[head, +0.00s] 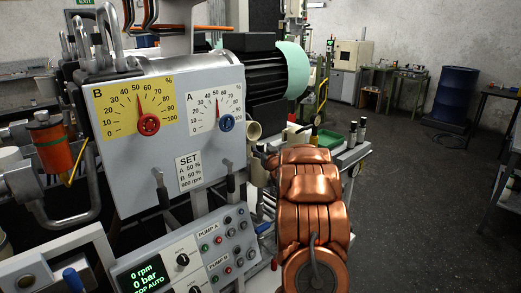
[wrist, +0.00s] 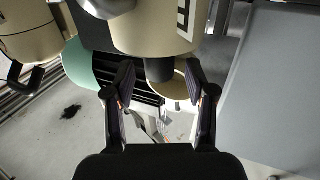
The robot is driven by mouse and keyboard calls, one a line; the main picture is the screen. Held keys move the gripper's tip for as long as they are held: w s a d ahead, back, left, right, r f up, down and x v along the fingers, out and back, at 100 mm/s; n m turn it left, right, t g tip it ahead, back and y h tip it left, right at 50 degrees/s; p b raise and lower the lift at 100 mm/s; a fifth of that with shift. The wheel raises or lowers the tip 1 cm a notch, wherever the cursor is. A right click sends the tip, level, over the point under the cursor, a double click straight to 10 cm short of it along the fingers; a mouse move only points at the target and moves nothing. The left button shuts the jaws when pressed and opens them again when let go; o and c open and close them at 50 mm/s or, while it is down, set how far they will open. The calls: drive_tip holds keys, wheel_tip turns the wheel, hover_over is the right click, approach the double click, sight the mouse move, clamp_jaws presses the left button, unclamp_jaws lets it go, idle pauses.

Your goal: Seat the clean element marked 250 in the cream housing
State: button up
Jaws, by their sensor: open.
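In the wrist view a large cream cylindrical housing (wrist: 150,30) with a partly cut-off black-and-white mark fills the top middle. A short dark cylinder shows under it, beside a round cream cup-like part (wrist: 172,88). My gripper (wrist: 160,84) is open, its fingers spread on either side of this cup-like part in the picture; I cannot tell whether they touch it. In the head view cream round parts (head: 253,131) show at the cabinet's right edge, and my gripper is hidden. No element marked 250 can be made out.
The grey cabinet (head: 130,185) with dials stands close on the left. My copper arm covers the middle of the head view. Small dark bottles with pale tops (head: 352,134) stand on the bench by a green tray (head: 325,139).

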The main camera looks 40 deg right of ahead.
drive_tip(key=b+v, duration=0.2)
drive_tip(key=v, duration=0.7)
drive_tip(key=shift+s, duration=0.35)
drive_tip(key=shift+a, duration=0.1)
drive_tip(key=s+a+f+n+g+y, duration=0.1)
drive_tip(key=s+a+f+g+y, duration=0.25)
drive_tip(key=a, duration=0.95)
drive_tip(key=s+a+f+g, duration=0.2)
drive_tip(key=s+a+g, duration=0.35)
drive_tip(key=a, duration=0.75)
drive_tip(key=s+a+f+n+g+y, duration=0.1)
drive_tip(key=s+a+g, duration=0.3)
drive_tip(key=s+a, duration=0.6)
drive_tip(key=s+a+f+n+g+y, duration=0.1)
drive_tip(key=s+a+g, duration=0.4)
drive_tip(key=s+a, duration=0.6)
drive_tip(key=s+n+y, duration=0.1)
drive_tip(key=s+y, duration=0.1)
drive_tip(key=s, duration=0.6)
drive_tip(key=shift+s+f+n, duration=0.15)
drive_tip(key=shift+s+n, duration=0.15)
drive_tip(key=shift+n, duration=0.1)
drive_tip(key=shift+a, duration=0.15)
